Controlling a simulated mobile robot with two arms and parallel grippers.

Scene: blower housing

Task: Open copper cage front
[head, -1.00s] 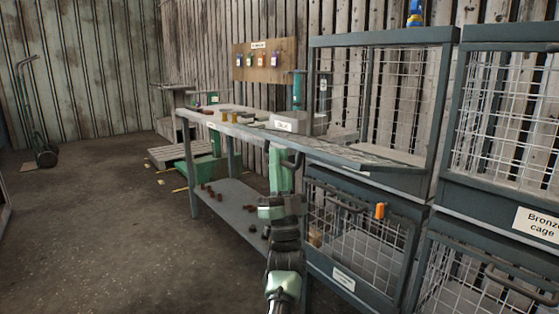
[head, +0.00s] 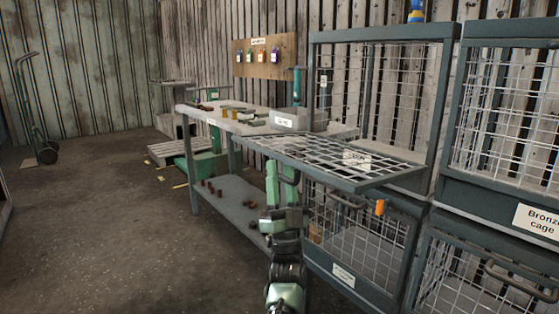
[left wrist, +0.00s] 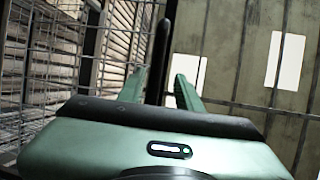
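The upper left cage (head: 376,38) has its front opening clear. Its mesh front panel (head: 300,163) is swung down and stands out from the cage's lower edge, roughly level. A white label (head: 357,160) on it is too small to read surely. My left gripper (head: 281,180) is below the panel's outer edge, fingers pointing up. In the left wrist view, the gripper's two green fingers (left wrist: 160,88) stand apart, with a dark bar (left wrist: 160,50) between them. I cannot tell if they touch it. My right gripper is in neither view.
The Bronze cage (head: 510,195) is at right. A lower left cage (head: 355,290) with an orange tag or lock (head: 380,207) is below the panel. A workbench (head: 195,110) with small items stands behind my left arm.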

